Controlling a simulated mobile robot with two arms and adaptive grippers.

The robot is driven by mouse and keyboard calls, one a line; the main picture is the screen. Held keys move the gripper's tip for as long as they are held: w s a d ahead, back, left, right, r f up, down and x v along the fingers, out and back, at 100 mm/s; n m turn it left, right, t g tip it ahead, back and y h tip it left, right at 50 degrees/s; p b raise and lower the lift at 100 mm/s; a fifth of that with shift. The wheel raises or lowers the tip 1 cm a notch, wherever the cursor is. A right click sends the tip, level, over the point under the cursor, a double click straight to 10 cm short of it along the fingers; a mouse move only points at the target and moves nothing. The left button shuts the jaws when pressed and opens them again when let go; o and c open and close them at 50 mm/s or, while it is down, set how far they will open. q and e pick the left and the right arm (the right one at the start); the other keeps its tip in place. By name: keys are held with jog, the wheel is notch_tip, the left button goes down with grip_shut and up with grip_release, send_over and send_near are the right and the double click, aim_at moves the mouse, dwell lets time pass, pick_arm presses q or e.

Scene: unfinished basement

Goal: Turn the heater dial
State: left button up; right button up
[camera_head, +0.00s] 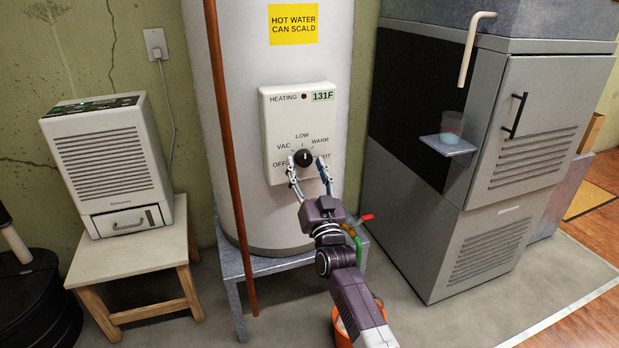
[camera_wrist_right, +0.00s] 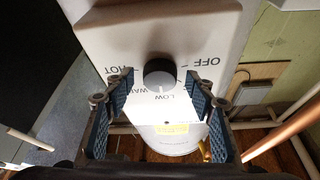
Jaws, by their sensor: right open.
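The black heater dial (camera_head: 303,158) sits on the white control panel (camera_head: 279,120) of the water heater (camera_head: 265,60). The panel reads HEATING and 131F, with OFF, VAC, LOW, WARM and HOT around the dial. The dial's light mark seems to point up, near LOW. My right gripper (camera_head: 306,162) is open, its fingertips at either side of the dial. In the right wrist view the dial (camera_wrist_right: 160,74) stands between the fingers, with gaps visible on both sides; whether a tip touches it is unclear. My left gripper is not in view.
A copper pipe (camera_head: 228,140) runs down left of the panel. A dehumidifier (camera_head: 107,165) stands on a wooden stool (camera_head: 130,255) at left. A grey cabinet (camera_head: 495,150) with a small shelf holding a cup (camera_head: 451,127) stands at right. An orange bucket (camera_head: 343,328) is below my arm.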

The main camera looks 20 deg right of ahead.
jog(key=v, duration=1.2)
jog(key=shift+f, duration=0.1)
